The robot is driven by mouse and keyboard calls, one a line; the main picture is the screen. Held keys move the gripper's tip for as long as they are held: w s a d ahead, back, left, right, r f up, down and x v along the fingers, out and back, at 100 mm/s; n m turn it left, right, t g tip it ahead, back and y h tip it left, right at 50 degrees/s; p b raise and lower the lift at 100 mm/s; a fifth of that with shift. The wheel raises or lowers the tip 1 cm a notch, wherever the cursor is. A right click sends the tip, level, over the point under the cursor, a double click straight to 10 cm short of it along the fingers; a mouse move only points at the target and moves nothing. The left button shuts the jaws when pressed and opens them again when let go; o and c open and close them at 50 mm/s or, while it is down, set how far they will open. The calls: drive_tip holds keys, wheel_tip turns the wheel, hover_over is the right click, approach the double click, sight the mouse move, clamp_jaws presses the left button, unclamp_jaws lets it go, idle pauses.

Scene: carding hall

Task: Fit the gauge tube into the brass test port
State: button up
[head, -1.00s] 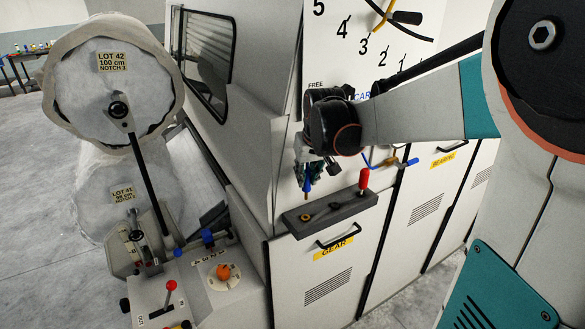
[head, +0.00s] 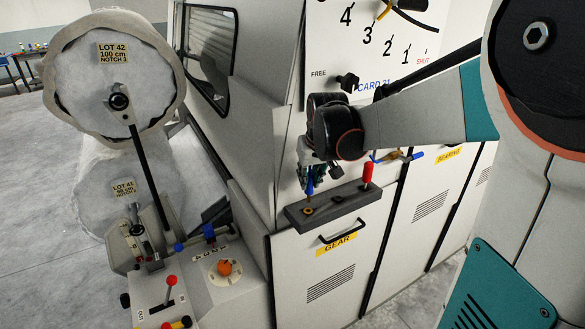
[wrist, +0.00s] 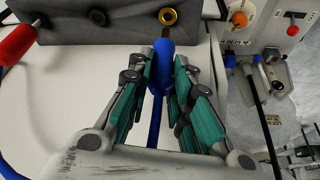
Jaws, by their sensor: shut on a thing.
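The gauge tube (wrist: 162,65) is blue, with a thick end and a thinner stem running back between the fingers. My gripper (wrist: 163,72) is shut on it. In the head view my gripper (head: 309,176) hangs above a dark block, with the blue tube (head: 310,187) pointing down. The brass test port (head: 308,210) is a ring on that block; it also shows in the wrist view (wrist: 168,16). The tube's front end is just short of the ring and nearly in line with it. A small gap seems to remain between them. The fingers hide part of the stem.
The dark block (head: 358,203) also carries a red handle (head: 367,173) and a dark fitting (head: 336,198). It sits above the GEAR door handle (head: 345,231). A control panel with an orange knob (head: 224,268) is at lower left. A black knob (head: 348,82) is on the cabinet face.

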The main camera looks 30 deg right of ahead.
sight(309, 193)
drive_tip(key=shift+f+b, duration=0.65)
drive_tip(key=shift+f, duration=0.5)
drive_tip(key=shift+f+b, duration=1.85)
drive_tip(key=shift+f, duration=0.35)
idle(0.9)
drive_tip(key=o, duration=1)
wheel_tip(309, 193, up, 10)
drive_tip(key=shift+a, duration=0.1)
